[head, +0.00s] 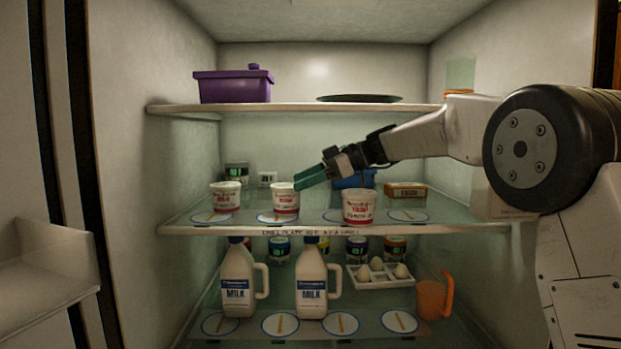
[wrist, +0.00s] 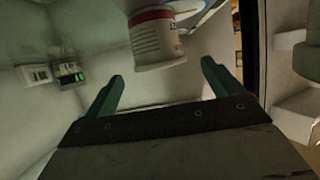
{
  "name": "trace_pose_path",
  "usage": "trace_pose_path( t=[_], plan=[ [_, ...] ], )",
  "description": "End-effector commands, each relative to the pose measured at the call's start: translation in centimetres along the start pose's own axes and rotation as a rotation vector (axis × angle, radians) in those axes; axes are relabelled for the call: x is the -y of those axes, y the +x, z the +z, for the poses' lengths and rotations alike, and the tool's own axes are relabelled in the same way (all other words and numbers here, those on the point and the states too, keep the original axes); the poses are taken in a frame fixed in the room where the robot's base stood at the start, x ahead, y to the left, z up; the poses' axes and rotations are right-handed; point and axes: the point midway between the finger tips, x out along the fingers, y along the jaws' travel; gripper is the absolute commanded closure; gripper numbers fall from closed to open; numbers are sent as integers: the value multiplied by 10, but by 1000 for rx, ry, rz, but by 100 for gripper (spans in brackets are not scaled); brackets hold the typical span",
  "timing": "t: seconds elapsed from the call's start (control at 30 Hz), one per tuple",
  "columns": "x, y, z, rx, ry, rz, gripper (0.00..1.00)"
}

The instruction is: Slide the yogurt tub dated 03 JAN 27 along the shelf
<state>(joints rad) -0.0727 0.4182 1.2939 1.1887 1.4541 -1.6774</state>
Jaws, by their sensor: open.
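Three white and red yogurt tubs stand upright on the middle shelf (head: 240,229): a left tub (head: 225,197), a middle tub (head: 285,199) and a right tub (head: 358,207). Their dates are too small to read, so I cannot tell which is dated 03 JAN 27. My gripper (head: 299,179) has green fingers and reaches in from the right, close beside the upper right of the middle tub.
Round markers (head: 408,216) lie along the shelf front. Behind the tubs are a dark jar (head: 237,172), a blue container (head: 353,180) and a tan box (head: 406,191). The upper shelf holds a purple box (head: 233,88). Milk jugs (head: 238,281) and an egg tray (head: 385,281) are below.

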Motion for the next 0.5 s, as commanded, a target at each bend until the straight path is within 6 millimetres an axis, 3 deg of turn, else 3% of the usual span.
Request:
trace_pose_path(
  t=[0.3, 0.5],
  plan=[
    [0, 49, 0, 0, 2, -2, 9],
    [0, 66, 0, -1, 2, -1, 9]
  ],
)
